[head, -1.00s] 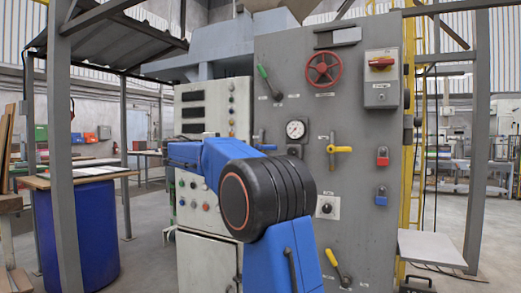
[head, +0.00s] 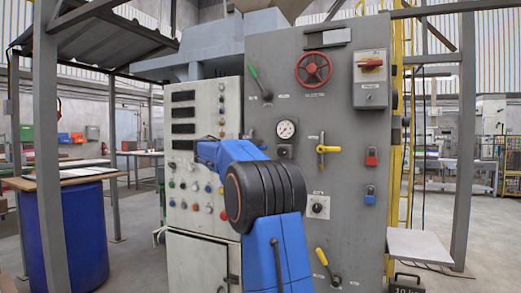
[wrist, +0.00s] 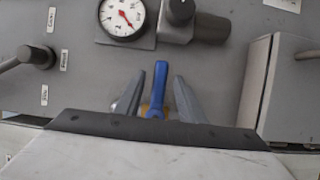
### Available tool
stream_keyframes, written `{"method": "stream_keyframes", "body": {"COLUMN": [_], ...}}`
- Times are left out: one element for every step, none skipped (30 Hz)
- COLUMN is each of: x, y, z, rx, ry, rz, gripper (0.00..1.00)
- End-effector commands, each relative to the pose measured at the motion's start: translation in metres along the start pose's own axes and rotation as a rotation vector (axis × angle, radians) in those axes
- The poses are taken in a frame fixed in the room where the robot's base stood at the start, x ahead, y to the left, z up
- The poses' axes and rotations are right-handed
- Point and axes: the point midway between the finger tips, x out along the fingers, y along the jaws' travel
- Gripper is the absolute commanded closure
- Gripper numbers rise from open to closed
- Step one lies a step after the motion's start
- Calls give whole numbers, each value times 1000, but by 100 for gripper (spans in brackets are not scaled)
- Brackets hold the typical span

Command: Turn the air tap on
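The air tap appears to be the blue lever (wrist: 155,92) in the wrist view, just below the round gauge. It lies between the two fingers of my gripper (wrist: 159,88). The fingers stand apart on either side of it, and I cannot tell whether either touches it. A yellowish part shows at the lever's base, mostly hidden by the gripper.
The grey panel (head: 345,90) also carries a green lever (head: 259,82), a red handwheel (head: 314,69), a yellow lever (head: 327,149) and a lower yellow lever (head: 327,267). In the wrist view a grey box (wrist: 258,75) stands close on the right.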

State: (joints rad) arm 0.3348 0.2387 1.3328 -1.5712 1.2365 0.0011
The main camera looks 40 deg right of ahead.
Motion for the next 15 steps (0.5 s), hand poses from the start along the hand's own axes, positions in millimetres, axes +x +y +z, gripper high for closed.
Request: {"method": "stream_keyframes", "body": {"x": [7, 10, 14, 16, 18, 20, 21, 22, 22, 23, 23, 23, 23, 23, 23], "y": [0, 0, 0, 0, 0, 0, 0, 0, 0, 0, 0, 0, 0, 0, 0], "z": [0, 0, 0, 0, 0, 0, 0, 0, 0, 0, 0, 0, 0, 0, 0], "rx": [0, 0, 0, -1, -1, -1, -1, -1, -1, -1, -1, -1, -1, -1, -1], "ry": [-2, -1, -1, -1, 0, 0, 0, 0, 0, 0, 0, 0, 0, 1, 0], "rz": [0, 0, 0, 0, 0, 0, 0, 0, 0, 0, 0, 0, 0, 0, 0], "gripper": [64, 64, 64, 64, 64, 64, 64, 64, 64, 64, 64, 64, 64, 64, 64]}}
